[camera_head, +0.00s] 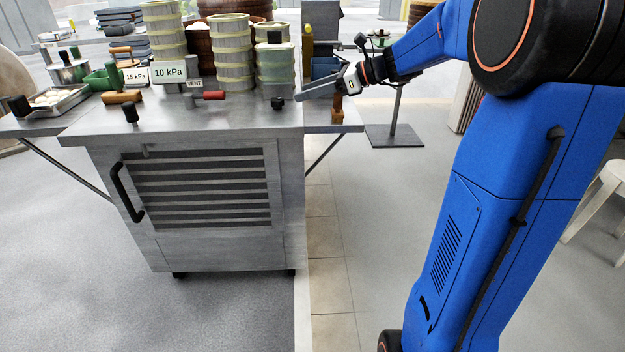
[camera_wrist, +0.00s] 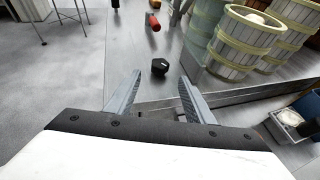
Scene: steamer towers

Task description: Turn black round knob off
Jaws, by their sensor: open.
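A small black round knob (camera_head: 277,103) stands at the right end of the metal cart's top, in front of a steamer tower. In the wrist view the knob (camera_wrist: 159,66) sits just beyond my fingertips, centred between them. My gripper (camera_head: 304,93) reaches in from the right, over the cart's right edge. In the wrist view my gripper (camera_wrist: 160,78) is open and empty, its two fingers apart. I cannot tell the knob's setting. Another black knob (camera_head: 130,111) stands at the cart's left front.
Steamer towers (camera_head: 231,55) stand behind the knob. A red handle (camera_head: 210,95) lies to its left, near a "VENT" label and a "10 kPa" sign (camera_head: 171,73). A brown wooden item (camera_head: 338,108) stands on the right side shelf, below my gripper. The floor in front is clear.

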